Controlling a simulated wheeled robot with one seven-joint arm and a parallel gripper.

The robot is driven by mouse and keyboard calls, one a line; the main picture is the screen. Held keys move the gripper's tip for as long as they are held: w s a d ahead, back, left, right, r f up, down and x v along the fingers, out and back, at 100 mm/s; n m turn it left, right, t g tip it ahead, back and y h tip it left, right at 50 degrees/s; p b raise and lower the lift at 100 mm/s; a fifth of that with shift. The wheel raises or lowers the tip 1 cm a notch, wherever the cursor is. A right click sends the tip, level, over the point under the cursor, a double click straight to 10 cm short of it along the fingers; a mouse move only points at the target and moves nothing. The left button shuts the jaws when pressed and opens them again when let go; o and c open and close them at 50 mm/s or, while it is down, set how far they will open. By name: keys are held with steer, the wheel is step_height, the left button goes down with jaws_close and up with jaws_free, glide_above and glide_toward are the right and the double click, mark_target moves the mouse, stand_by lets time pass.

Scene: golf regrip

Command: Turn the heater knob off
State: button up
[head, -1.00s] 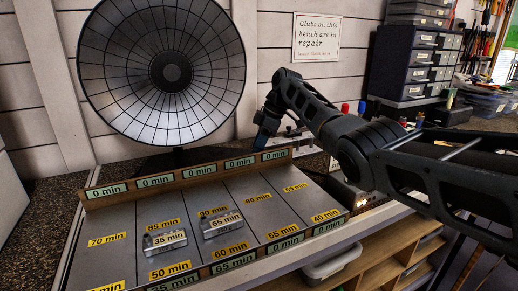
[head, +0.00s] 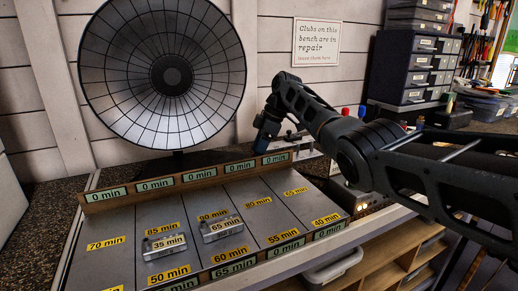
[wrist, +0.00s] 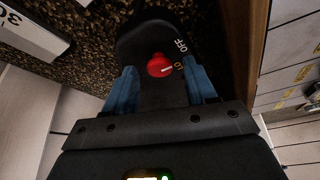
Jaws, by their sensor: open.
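The red heater knob (wrist: 159,66) shows in the wrist view on a dark rounded base. Its white pointer line aims right, towards a small orange mark, with the white OFF label (wrist: 181,46) a little above that. My gripper (wrist: 161,84) is open, its blue fingers left and right of the knob with gaps on both sides. I cannot tell its height above the knob. In the head view my gripper (head: 264,138) points down behind the wooden rail, right of the dish heater (head: 170,75). The knob is hidden there.
A sloped board (head: 120,262) with minute labels and two small metal blocks lies in front. A wooden rail (head: 185,181) runs along its back edge. In the wrist view a wooden edge (wrist: 243,60) stands close to the right of the right finger.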

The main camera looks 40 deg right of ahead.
steer(key=v, duration=0.7)
steer(key=shift+r+b, duration=0.35)
steer(key=shift+s+d, duration=0.1)
